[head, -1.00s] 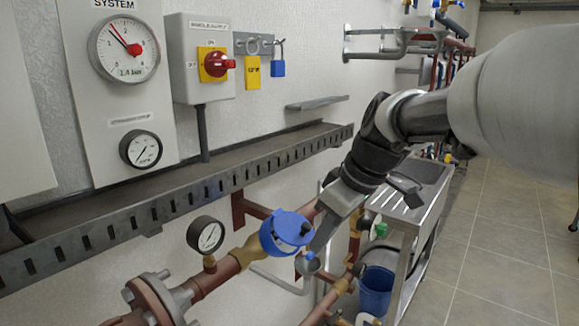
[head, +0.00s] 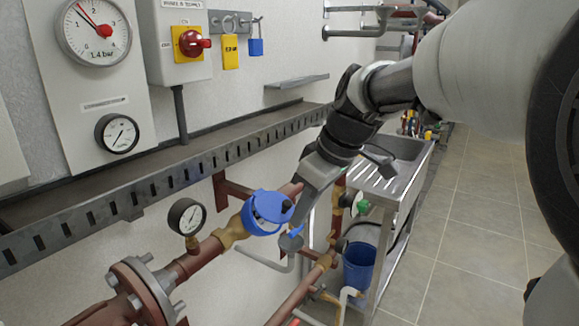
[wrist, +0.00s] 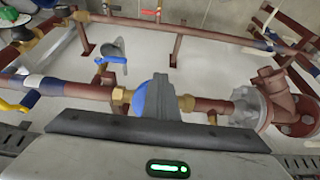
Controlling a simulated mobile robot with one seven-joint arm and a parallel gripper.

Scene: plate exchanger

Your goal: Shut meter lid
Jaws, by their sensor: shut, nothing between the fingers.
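The blue meter (head: 262,228) sits on the copper-coloured pipe, at the lower middle of the head view. Its blue lid (head: 268,203) is tilted over the top, with part of the dial face showing beneath and a dark knob at its right edge. My gripper (head: 297,220) is shut and empty, pointing down just right of the lid; I cannot tell whether they touch. In the wrist view the meter (wrist: 141,98) is partly hidden behind my shut gripper (wrist: 160,82).
A pressure gauge (head: 187,216) stands left of the meter. A small blue lever (head: 297,231) and grey cup (head: 290,243) lie just below my gripper. A slotted cable tray (head: 150,190) runs above. A metal sink stand (head: 385,190) and blue bucket (head: 358,266) are at right.

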